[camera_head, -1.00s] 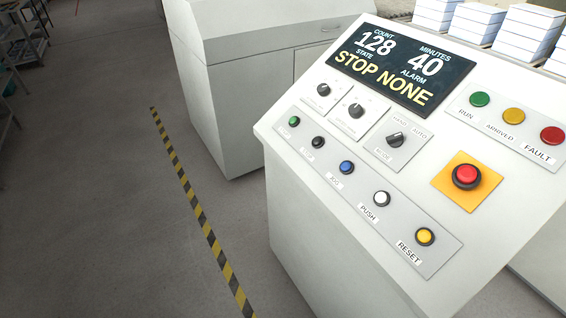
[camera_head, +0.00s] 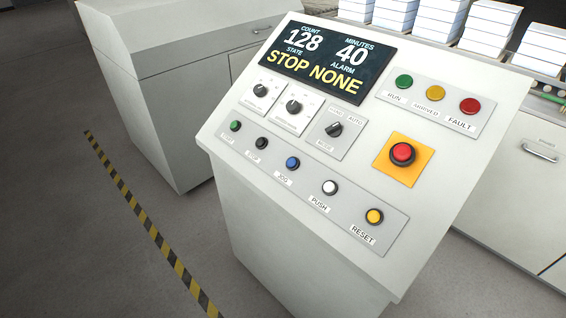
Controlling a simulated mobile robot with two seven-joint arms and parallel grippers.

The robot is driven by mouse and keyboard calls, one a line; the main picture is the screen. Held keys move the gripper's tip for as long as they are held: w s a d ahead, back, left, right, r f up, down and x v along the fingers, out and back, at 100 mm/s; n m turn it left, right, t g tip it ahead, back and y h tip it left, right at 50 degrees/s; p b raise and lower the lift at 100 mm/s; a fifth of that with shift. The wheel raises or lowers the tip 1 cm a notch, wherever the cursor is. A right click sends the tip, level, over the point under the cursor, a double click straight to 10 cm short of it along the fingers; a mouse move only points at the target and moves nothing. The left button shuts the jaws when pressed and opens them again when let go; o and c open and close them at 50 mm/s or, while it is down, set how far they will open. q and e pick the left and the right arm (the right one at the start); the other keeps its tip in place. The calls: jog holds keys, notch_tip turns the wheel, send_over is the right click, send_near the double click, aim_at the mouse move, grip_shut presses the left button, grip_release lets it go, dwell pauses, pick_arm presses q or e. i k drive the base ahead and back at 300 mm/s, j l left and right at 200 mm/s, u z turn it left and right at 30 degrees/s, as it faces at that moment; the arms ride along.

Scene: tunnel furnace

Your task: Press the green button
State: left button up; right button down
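The green button (camera_head: 235,126) sits at the left end of the lower button row on the sloped control panel (camera_head: 222,107). A label below it is small and seems to read START. A larger green RUN lamp (camera_head: 403,82) sits at the upper right of the panel, beside a yellow and a red one. The display (camera_head: 327,59) reads count 128, minutes 40, state STOP, alarm NONE. Neither of my grippers is in view, and nothing covers the green button.
Black (camera_head: 262,143), blue (camera_head: 293,163), white (camera_head: 329,187) and yellow (camera_head: 374,216) buttons continue the row. A red button on a yellow plate (camera_head: 402,154) and several knobs are above. A cabinet (camera_head: 190,100) stands behind left. Striped floor tape (camera_head: 150,229) runs along clear floor.

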aim_at(235, 125)
jog(key=j+z, duration=0.2)
jog(key=z, duration=0.25)
jog(key=j+z, duration=0.2)
jog(key=z, duration=0.2)
jog(key=j+z, duration=0.1)
jog(key=j, duration=0.3)
jog(key=k+j+z, duration=0.1)
jog(key=j, duration=0.3)
jog(key=k+j+z, duration=0.1)
jog(key=j, duration=0.3)
jog(key=j+z, duration=0.15)
jog(key=j, duration=0.25)
jog(key=k+j+z, duration=0.1)
jog(key=j, duration=0.3)
jog(key=k+j+z, duration=0.1)
jog(key=j, duration=0.25)
jog(key=k+j, duration=0.15)
jog(key=j, duration=0.2)
jog(key=k+j, duration=0.2)
jog(key=j, duration=0.15)
